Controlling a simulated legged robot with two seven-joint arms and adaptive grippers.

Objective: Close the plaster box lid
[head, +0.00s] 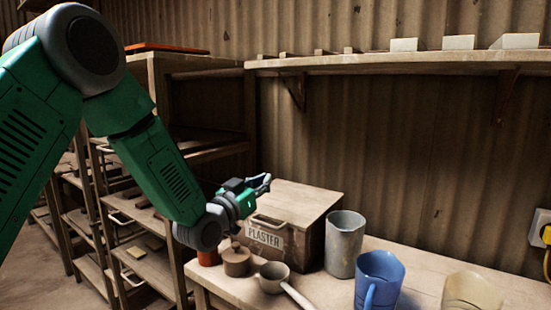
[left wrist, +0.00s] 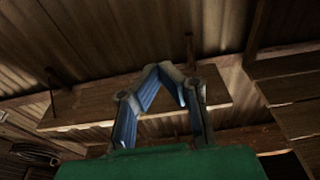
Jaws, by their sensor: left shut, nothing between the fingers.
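The plaster box (head: 300,240) is a wooden box with a "PLASTER" label and a handle on its front, standing on the bench against the corrugated wall. Its lid (head: 300,197) lies flat across the top and looks closed; its left part is hidden behind my gripper. My left gripper (head: 264,182) is shut and empty, in front of and over the lid's left part in the head view. I cannot tell whether it touches the lid. In the left wrist view the left gripper (left wrist: 165,74) points toward a shelf and the wall. My right gripper is not in view.
On the bench (head: 424,262) stand a small lidded pot (head: 236,262), a ladle-like cup (head: 273,276), a grey cylinder (head: 344,244), a blue jug (head: 379,280) and a beige cup (head: 472,292). A wall shelf (head: 400,63) runs above. A drawer rack (head: 150,265) stands left.

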